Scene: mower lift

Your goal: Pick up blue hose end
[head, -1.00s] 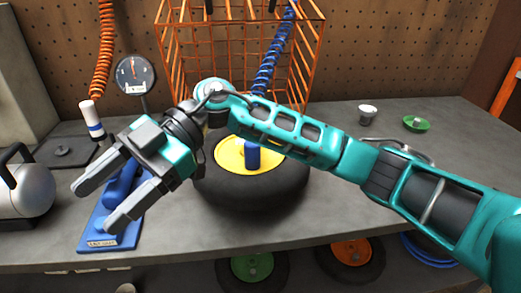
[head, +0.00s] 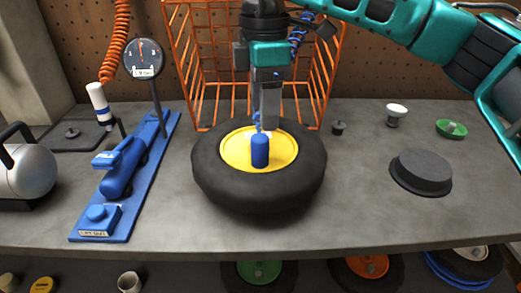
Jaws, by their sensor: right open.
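The blue hose end (head: 260,152) is a short blue cylinder standing over the yellow hub (head: 236,155) of a black tire (head: 215,185) that lies flat on the bench. A blue coiled hose (head: 299,42) shows behind my arm, and a thin blue piece rises from the top of the hose end. My right gripper (head: 268,122) points down just above and behind the hose end, open, with its fingers seen nearly edge-on. It does not hold the hose end. My left gripper is out of view.
An orange wire cage (head: 186,70) stands behind the tire. A blue pump stand (head: 124,180) with a gauge (head: 144,58) is at left, beside an orange coiled hose (head: 113,45). A dark round lid (head: 421,172), white cup (head: 396,114) and green dish (head: 451,129) are at right.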

